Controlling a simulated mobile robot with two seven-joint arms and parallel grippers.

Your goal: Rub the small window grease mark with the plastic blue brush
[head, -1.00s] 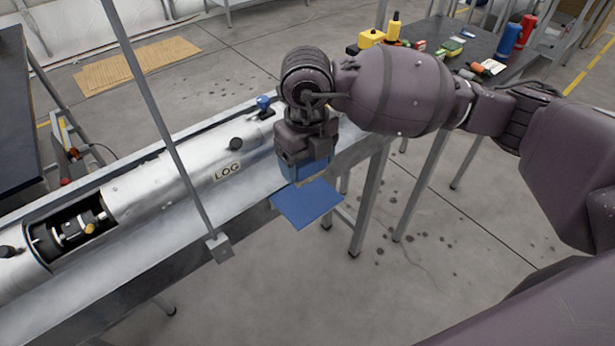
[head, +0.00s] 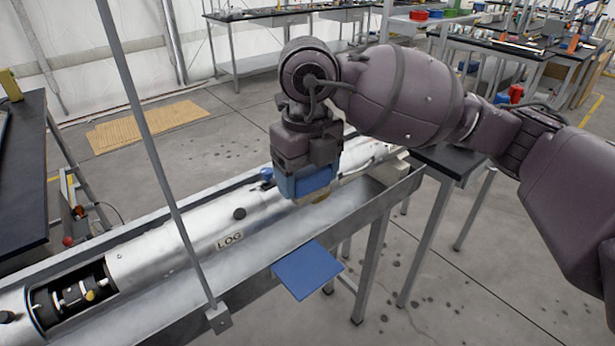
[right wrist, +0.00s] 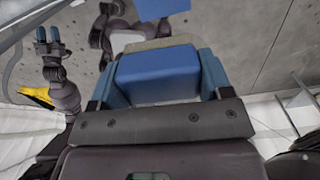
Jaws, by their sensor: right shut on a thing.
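My right gripper (head: 303,190) is shut on the blue brush (right wrist: 158,75), a blue block with a beige face, seen between my blue fingers in the right wrist view. In the head view the fingers mostly hide it, with a bit of beige (head: 318,197) showing below. The gripper hangs over the right part of a silver tube marked LOG. The small window (head: 72,297) is a cutout at the tube's left end, with dark mechanism inside. I cannot make out a grease mark. My left gripper (right wrist: 48,34) shows small in the right wrist view; its opening is unclear.
The silver tube (head: 165,247) lies in a long metal trough (head: 262,238). A blue square panel (head: 308,270) sticks out from the trough's front edge. A thin grey post (head: 160,150) rises in front. A dark table (head: 25,170) stands left; workbenches stand behind.

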